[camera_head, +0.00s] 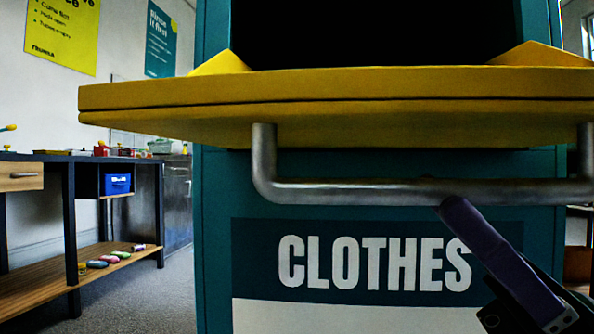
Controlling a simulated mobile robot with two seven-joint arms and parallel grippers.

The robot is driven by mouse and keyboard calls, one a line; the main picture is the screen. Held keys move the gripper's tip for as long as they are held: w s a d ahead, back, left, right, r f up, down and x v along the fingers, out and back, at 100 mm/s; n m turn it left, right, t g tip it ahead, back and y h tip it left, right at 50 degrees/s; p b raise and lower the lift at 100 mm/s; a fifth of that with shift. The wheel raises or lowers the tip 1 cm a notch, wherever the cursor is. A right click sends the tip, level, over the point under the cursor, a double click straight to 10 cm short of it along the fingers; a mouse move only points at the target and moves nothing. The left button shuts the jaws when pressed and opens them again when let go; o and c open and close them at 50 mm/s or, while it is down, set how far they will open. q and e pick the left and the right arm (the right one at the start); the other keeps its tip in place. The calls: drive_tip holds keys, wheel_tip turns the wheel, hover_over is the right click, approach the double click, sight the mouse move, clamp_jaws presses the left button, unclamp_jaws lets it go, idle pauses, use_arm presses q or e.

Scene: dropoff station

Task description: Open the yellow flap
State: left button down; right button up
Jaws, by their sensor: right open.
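The yellow flap (330,92) is on the front of a teal clothes bin (216,240). It lies about level and juts out toward me, with the dark opening (370,30) showing above it. A grey metal bar handle (350,192) hangs under the flap. My right gripper (449,205) comes in from the lower right. A dark purple finger reaches up to the handle's bar right of its middle. Its tip meets the bar in the picture, but I cannot tell whether it touches. My left gripper is not in view.
A dark table (70,160) with small items and a lower wooden shelf (90,275) stands at the left. A blue box (117,184) sits in it. Grey floor (170,290) lies clear between the table and the bin. Posters hang on the wall behind.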

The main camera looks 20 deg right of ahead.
sight(384, 98)
drive_tip(key=shift+x, duration=1.4)
clamp_jaws()
idle(0.4)
